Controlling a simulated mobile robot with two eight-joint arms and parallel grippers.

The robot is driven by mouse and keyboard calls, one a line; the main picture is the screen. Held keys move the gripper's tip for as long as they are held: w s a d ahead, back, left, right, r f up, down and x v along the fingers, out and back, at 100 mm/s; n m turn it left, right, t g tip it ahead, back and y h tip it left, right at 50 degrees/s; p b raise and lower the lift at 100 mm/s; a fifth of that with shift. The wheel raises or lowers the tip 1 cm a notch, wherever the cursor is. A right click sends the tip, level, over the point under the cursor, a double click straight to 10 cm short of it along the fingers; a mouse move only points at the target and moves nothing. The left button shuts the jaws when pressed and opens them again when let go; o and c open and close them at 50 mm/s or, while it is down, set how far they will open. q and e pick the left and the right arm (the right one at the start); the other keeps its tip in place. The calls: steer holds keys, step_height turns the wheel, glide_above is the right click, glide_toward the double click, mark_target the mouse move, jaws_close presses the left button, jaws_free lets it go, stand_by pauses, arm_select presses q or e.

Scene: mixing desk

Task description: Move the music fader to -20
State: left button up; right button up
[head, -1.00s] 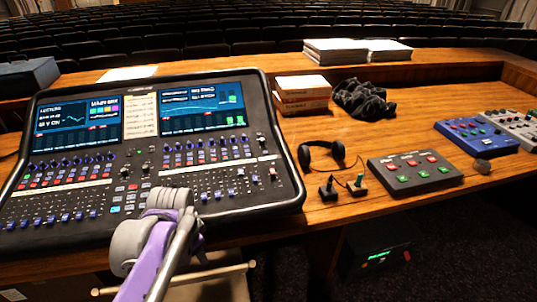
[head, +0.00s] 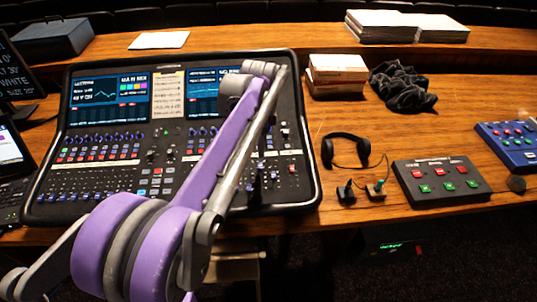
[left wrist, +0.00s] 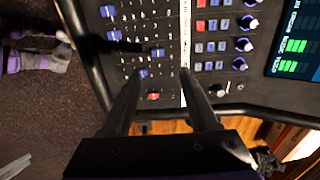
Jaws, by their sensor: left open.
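The mixing desk (head: 45,205) lies on the wooden table, with two screens at its back and rows of faders at its front. In the left wrist view, blue fader caps (left wrist: 157,53) and (left wrist: 143,73) and a red cap (left wrist: 153,96) show near my left gripper (left wrist: 162,73). The gripper is open, its fingers over the right-hand fader bank, with the red cap between them. I cannot read which cap is the music fader. In the head view my purple arm covers much of the desk's middle, and the dark left gripper (head: 256,190) points down there.
A monitor (head: 15,70) stands at the left.

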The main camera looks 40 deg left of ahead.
mark_target(260, 165)
arm_select(q)
steer(key=f, duration=0.9)
steer(key=shift+w+a+f, duration=0.1)
steer(key=shift+a, duration=0.25)
steer(key=shift+c, duration=0.3)
jaws_close()
stand_by(0.5)
